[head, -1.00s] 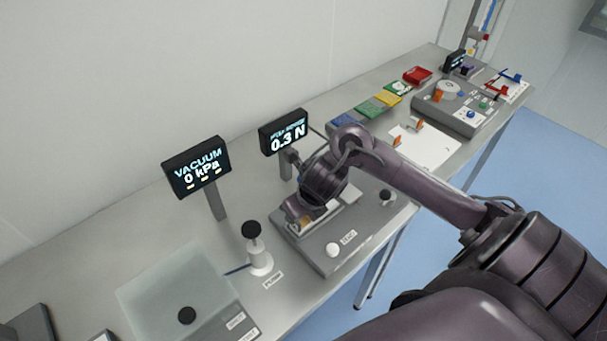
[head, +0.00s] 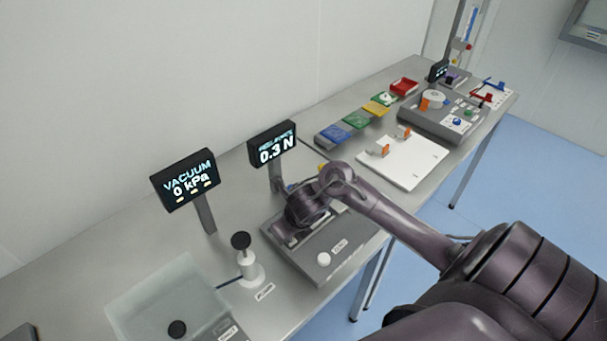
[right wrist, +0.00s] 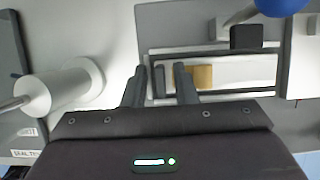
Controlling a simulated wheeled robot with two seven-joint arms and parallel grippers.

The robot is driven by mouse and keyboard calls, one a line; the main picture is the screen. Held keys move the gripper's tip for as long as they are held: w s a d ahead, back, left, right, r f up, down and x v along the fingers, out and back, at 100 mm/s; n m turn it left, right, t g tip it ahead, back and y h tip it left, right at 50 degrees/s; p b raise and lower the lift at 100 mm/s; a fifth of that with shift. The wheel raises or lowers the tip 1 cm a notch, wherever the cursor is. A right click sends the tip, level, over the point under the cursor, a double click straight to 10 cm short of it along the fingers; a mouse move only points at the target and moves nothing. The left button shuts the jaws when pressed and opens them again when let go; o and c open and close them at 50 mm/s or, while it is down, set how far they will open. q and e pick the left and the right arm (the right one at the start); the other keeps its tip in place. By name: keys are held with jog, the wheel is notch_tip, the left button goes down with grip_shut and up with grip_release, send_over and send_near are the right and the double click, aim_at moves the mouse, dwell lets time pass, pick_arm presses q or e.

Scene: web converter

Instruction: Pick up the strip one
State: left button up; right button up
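A pale strip (right wrist: 240,73) with a tan block (right wrist: 203,76) lies in the slot of the grey tester (right wrist: 175,20) in the right wrist view. No label shows which strip is strip one. My right gripper (right wrist: 161,72) is open, with a gap between its dark fingers at the slot's left end. Its right finger overlaps the tan block's left edge in the picture; contact cannot be told. In the head view my right gripper (head: 292,238) is low over the tester (head: 335,255), and my wrist hides most of the slot. My left gripper is out of view.
A force display (head: 272,145) stands behind the tester, a vacuum display (head: 186,180) left of it. A white post (head: 249,270) stands close on the left. A white board (head: 412,165) with orange-and-white pieces (head: 381,150) lies right. Colored trays (head: 357,119) line the back.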

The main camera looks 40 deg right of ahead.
grip_shut()
jog(key=shift+r, duration=0.1)
